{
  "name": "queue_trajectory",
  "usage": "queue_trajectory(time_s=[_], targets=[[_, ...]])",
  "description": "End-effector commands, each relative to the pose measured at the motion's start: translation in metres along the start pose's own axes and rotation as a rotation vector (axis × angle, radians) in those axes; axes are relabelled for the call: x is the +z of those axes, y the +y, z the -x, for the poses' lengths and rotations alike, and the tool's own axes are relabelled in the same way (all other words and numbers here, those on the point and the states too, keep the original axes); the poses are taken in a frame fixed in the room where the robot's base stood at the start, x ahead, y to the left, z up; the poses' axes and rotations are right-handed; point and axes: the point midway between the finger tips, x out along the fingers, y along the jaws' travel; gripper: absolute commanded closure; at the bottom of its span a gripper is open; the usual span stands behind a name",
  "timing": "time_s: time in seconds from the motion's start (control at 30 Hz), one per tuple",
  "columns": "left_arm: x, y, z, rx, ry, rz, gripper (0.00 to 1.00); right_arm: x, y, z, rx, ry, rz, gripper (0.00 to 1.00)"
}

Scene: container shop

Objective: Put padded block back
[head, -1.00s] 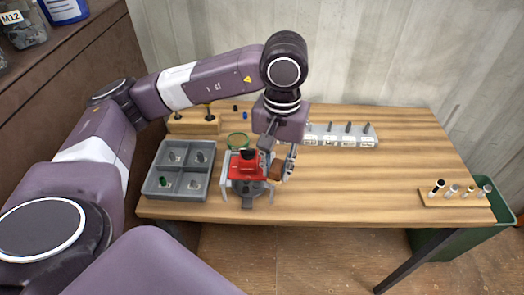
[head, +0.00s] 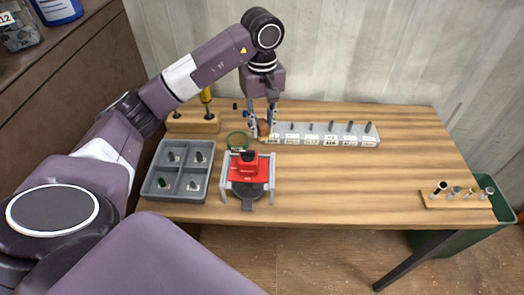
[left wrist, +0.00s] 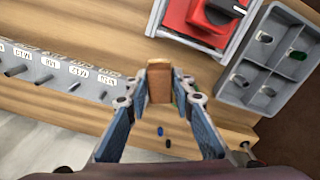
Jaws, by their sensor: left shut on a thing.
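The padded block (left wrist: 160,82) is a small brown block with a lighter tan edge. My left gripper (left wrist: 160,90) is shut on it, a fingertip on either side. In the head view my left gripper (head: 262,124) points down over the back of the table, by the left end of the grey labelled rack, and the brown block (head: 263,129) shows between its fingers. I cannot tell whether the block touches the table. The red fixture (head: 248,168) with a black knob and grey side rails stands in front of the gripper. My right gripper is out of view.
A grey four-compartment tray (head: 149,186) holds small parts. A wooden stand (head: 196,123) with a yellow-handled tool is at back left. The labelled rack (head: 320,139) holds several pins. A green ring (head: 238,140) lies behind the fixture. The table's right half is mostly clear.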

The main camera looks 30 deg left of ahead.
Motion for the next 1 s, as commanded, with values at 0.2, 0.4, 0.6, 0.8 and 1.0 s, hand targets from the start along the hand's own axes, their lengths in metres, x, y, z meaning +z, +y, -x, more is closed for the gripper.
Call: queue_trajectory(time_s=[0.2, 0.4, 0.6, 0.8, 1.0], targets=[[0.001, -0.002, -0.049, -0.006, -0.003, 0.001, 0.97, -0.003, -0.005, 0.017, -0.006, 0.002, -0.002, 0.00], [0.000, -0.001, -0.067, -0.002, -0.001, -0.001, 0.97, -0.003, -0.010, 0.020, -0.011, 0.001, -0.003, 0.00], [0.001, -0.001, -0.089, -0.004, -0.004, 0.001, 0.97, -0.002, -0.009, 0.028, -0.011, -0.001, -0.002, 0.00], [0.000, 0.000, -0.104, 0.000, 0.000, -0.001, 0.97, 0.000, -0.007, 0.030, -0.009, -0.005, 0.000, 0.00], [0.000, -0.001, -0.106, -0.001, 0.001, -0.001, 0.97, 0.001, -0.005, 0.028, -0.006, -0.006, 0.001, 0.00]])
